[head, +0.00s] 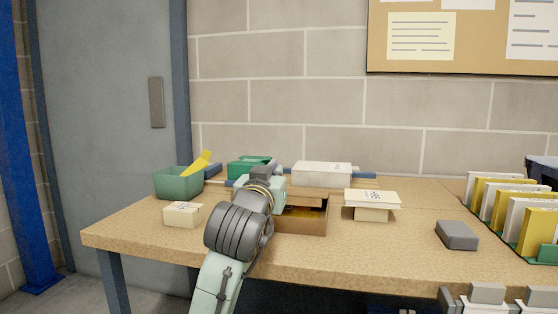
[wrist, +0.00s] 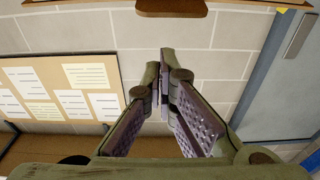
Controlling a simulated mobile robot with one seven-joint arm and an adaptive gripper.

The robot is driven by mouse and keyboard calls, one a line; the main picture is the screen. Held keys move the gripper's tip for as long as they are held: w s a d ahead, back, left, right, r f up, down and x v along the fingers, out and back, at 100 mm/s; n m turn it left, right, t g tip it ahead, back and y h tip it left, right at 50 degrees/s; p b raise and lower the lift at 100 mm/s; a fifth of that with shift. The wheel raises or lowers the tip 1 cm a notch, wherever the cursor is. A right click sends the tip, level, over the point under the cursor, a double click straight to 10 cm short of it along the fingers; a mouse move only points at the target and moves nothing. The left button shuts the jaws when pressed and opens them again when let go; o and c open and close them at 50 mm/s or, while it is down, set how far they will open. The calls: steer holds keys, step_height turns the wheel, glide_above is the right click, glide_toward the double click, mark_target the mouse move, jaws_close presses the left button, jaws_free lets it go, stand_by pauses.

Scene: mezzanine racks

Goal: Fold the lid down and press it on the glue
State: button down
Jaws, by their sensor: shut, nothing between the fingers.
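A brown open-topped cardboard box (head: 303,226) stands on the workbench, its inside dark with a yellowish patch. My wrist and arm cover its left part, and I cannot make out its lid or the glue clearly. My gripper (head: 272,172) is at the box's back left, pointing away toward the wall, mostly hidden behind my wrist. In the wrist view my gripper (wrist: 164,62) has its fingertips together with nothing between them. A brown piece (wrist: 172,8) shows at the top edge there; I cannot tell whether it is the lid. It looks apart from the fingertips.
The workbench (head: 380,248) holds a green bin (head: 178,183) with a yellow item, a small cream box (head: 182,215), a green container (head: 248,162), a white package (head: 321,174), a stacked cream box (head: 372,200) and a grey block (head: 457,235). Its front right is mostly free.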

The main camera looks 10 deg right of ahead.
steer(key=r+v, duration=0.1)
steer(key=v, duration=0.8)
steer(key=shift+s+a, duration=0.15)
steer(key=shift+s, duration=0.2)
